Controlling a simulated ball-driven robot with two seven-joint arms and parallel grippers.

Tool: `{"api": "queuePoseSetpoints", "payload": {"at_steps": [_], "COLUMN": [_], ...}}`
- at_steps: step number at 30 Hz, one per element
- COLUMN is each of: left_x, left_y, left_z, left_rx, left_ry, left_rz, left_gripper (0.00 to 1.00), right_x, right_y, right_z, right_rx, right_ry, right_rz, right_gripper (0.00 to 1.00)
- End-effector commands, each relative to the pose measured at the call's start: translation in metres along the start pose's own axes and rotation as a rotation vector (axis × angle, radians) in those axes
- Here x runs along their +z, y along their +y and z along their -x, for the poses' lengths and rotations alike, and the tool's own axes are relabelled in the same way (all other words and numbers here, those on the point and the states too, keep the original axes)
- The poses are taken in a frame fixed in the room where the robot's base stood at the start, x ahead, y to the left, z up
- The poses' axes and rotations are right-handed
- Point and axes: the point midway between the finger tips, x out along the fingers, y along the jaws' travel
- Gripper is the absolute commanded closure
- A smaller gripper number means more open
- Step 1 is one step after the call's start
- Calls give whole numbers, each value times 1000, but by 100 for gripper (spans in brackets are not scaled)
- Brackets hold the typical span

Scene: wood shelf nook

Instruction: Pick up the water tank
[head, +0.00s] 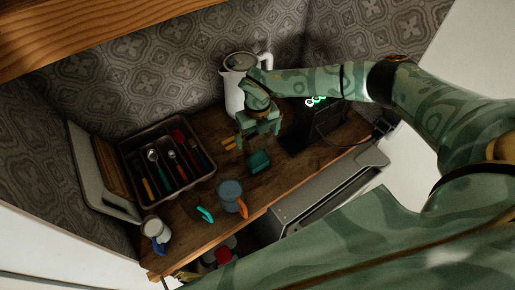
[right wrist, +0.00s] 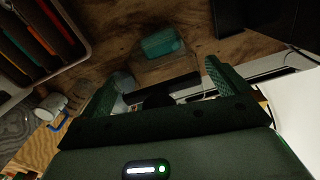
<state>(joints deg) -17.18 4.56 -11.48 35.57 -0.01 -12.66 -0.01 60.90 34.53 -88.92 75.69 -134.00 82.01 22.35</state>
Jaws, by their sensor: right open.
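The water tank appears to be the small teal, see-through box (head: 259,161) on the wooden counter, in front of the black machine. It also shows in the right wrist view (right wrist: 162,42), at the top middle, beyond my fingers. My right gripper (head: 259,133) is above and slightly behind the box in the head view. Its two fingers are spread in the right wrist view (right wrist: 160,86), with nothing held between them. The box looks apart from both fingers. My left gripper is not in view.
A white kettle (head: 236,92) stands behind my gripper, and the black machine (head: 297,132) with green lights is to its right. A cutlery tray (head: 127,158) lies left. A mug with an orange handle (head: 229,190) and a white mug (head: 153,227) stand near the front edge.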

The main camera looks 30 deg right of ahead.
Motion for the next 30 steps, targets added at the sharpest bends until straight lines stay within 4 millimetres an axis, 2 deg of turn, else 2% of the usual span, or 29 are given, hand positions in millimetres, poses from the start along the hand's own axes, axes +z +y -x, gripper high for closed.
{"api": "queuePoseSetpoints", "payload": {"at_steps": [4, 5, 9, 12, 23, 30], "left_x": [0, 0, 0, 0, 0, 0], "left_y": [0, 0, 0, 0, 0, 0], "left_z": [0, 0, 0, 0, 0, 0], "left_rx": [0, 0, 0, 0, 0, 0], "left_ry": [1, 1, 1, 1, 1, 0], "left_rz": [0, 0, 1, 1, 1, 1], "left_gripper": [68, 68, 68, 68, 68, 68], "right_x": [0, 0, 0, 0, 1, 1], "right_y": [0, 0, 0, 0, 0, 0], "right_z": [0, 0, 0, 1, 4, 23], "right_rx": [0, 0, 0, 0, 1, 1], "right_ry": [0, 0, -1, -1, -2, -4], "right_rz": [1, 1, 1, 1, 1, 2], "right_gripper": [0, 3, 42, 65, 66, 66]}}
